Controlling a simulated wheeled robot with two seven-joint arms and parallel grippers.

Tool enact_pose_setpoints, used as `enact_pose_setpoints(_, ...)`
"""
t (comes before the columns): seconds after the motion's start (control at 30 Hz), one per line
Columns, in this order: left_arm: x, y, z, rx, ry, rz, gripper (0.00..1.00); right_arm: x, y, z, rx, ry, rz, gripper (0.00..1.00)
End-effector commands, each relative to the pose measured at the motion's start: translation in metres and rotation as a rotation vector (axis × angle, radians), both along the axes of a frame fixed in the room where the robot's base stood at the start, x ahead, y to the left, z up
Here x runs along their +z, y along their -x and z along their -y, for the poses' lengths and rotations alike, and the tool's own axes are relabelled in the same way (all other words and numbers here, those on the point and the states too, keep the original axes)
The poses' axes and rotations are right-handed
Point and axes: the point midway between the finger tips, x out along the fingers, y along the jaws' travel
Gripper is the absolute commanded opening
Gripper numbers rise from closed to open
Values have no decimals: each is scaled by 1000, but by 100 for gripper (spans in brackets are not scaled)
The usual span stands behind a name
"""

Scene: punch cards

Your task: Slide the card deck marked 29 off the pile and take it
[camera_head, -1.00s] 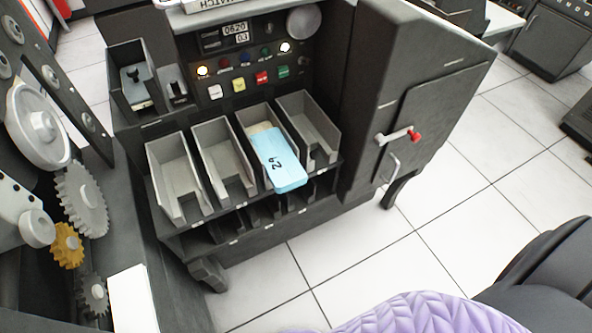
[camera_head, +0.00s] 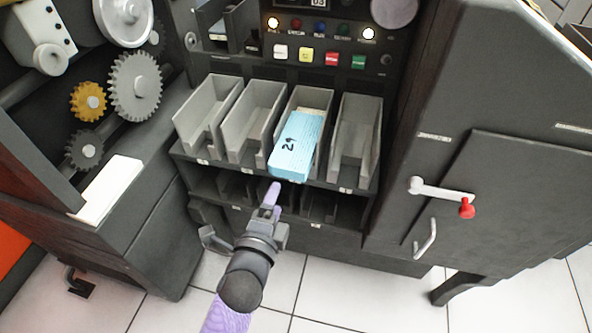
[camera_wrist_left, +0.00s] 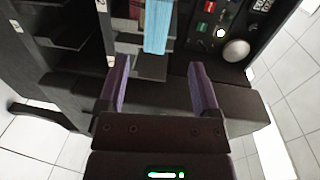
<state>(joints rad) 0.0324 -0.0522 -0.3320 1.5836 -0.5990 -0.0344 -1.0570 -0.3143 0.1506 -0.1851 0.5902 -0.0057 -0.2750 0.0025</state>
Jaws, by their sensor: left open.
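The light blue card deck marked 29 (camera_head: 298,147) lies in the third tray from the left, with its near end sticking out over the tray's open front. A paler pile (camera_head: 311,98) shows behind and under its far end. My left gripper (camera_head: 274,187) is just in front of and below the deck's near end, apart from it. In the left wrist view its two purple fingers (camera_wrist_left: 158,64) are spread and empty, with the blue deck (camera_wrist_left: 157,28) ahead between their lines. My right gripper is not in view.
Grey trays stand on both sides of the deck, including the right-hand tray (camera_head: 355,140). A dark lower shelf (camera_head: 318,200) runs beneath. A cabinet door with a red-knobbed lever (camera_head: 440,192) stands at right, and gears (camera_head: 135,85) at left. Open tiled floor lies in front.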

Motion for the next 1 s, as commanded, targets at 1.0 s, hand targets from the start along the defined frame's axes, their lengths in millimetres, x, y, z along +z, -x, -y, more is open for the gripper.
enact_pose_setpoints(1.0,-13,-109,35,0,3,-5,82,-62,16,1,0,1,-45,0)
